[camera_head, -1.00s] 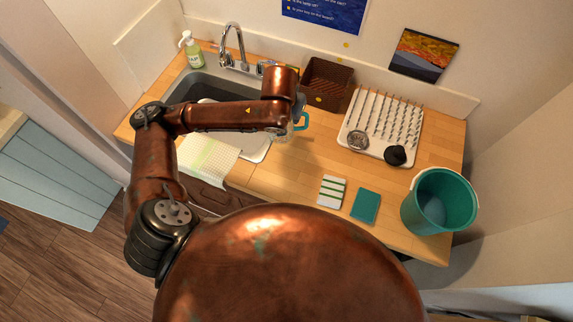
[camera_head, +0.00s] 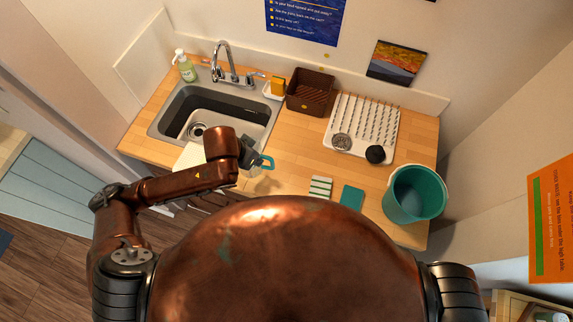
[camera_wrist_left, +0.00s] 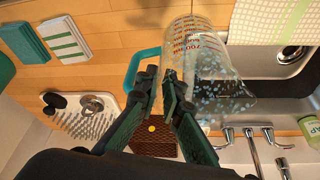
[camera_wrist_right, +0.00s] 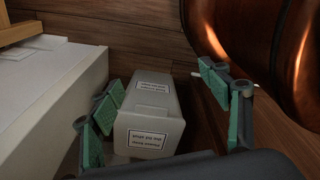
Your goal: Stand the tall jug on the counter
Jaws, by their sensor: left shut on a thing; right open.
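The tall jug (camera_wrist_left: 205,50) is clear, with red print, droplets on its wall and a teal handle (camera_wrist_left: 142,75). In the left wrist view my left gripper (camera_wrist_left: 170,88) is shut on it. In the head view my left gripper (camera_head: 250,160) hides most of the jug; the handle (camera_head: 265,162) shows just right of the sink, over the counter's front part. I cannot tell whether the jug touches the counter (camera_head: 290,160). My right gripper (camera_wrist_right: 165,85) is open and empty, low down, with a pale labelled box (camera_wrist_right: 150,118) beyond its fingers.
The sink (camera_head: 210,108) is at left, with a soap bottle (camera_head: 186,68) and tap (camera_head: 225,65) behind. A brown basket (camera_head: 310,92), drying rack (camera_head: 362,125), teal bucket (camera_head: 415,193), striped cloth (camera_head: 320,187) and teal sponge (camera_head: 351,197) are on the counter. Mid-counter is clear.

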